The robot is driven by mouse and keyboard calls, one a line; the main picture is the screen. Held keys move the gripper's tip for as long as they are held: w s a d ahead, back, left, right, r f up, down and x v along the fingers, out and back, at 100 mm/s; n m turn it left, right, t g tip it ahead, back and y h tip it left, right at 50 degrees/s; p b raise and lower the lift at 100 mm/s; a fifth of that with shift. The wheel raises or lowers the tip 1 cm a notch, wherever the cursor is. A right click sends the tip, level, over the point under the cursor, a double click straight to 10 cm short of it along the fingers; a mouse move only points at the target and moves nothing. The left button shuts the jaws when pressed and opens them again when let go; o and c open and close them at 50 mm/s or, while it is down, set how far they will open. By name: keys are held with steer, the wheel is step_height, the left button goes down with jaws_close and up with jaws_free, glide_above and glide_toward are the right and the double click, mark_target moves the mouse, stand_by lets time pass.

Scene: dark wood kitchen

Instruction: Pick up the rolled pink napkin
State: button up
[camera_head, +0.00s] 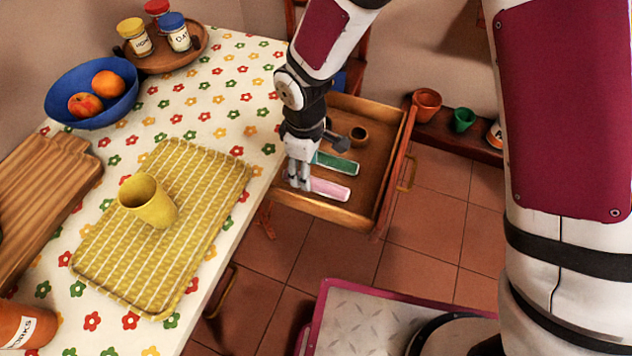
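The rolled pink napkin (330,189) lies in an open wooden drawer (372,178) to the right of the table. A green rolled napkin (338,163) lies just behind it in the same drawer. My gripper (300,186) points down over the left part of the drawer, at the left end of the pink napkin. It covers that end, so I cannot tell whether the fingers touch the napkin or are around it. The fingers are small and close together in this view, and their opening is not clear.
Pots (427,104) stand on a low shelf behind the drawer.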

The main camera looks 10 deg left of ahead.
mark_target(316, 184)
step_height(316, 184, down, 5)
steer(key=shift+w+a+r+b, duration=0.1)
steer(key=shift+w+a+b, duration=0.05)
steer(key=shift+b, duration=0.25)
steer(key=c, duration=1.1)
